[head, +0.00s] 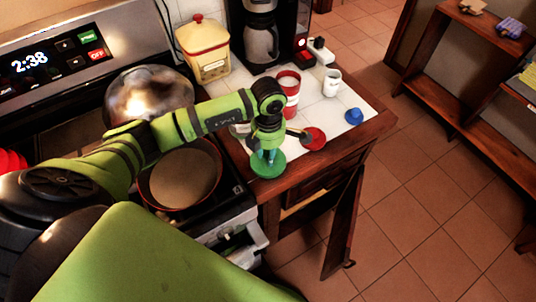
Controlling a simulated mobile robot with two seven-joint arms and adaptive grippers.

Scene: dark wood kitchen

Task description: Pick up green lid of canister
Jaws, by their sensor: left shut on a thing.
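The green lid (266,168) is a flat round disc near the front left corner of the white tiled counter. My left gripper (268,154) points down at it from above and is shut on its upper middle part. I cannot tell whether the lid touches the counter. A pale round object (239,131) shows partly behind my left arm; I cannot tell whether it is the canister for this lid. My right gripper is out of view.
A red lid (314,138), blue lid (354,116), red and white canister (288,84) and white cup (331,83) stand nearby. The yellow canister (205,48) and coffee maker (262,40) are behind. A pan (182,176) sits left on the stove. A cabinet door (345,225) hangs open.

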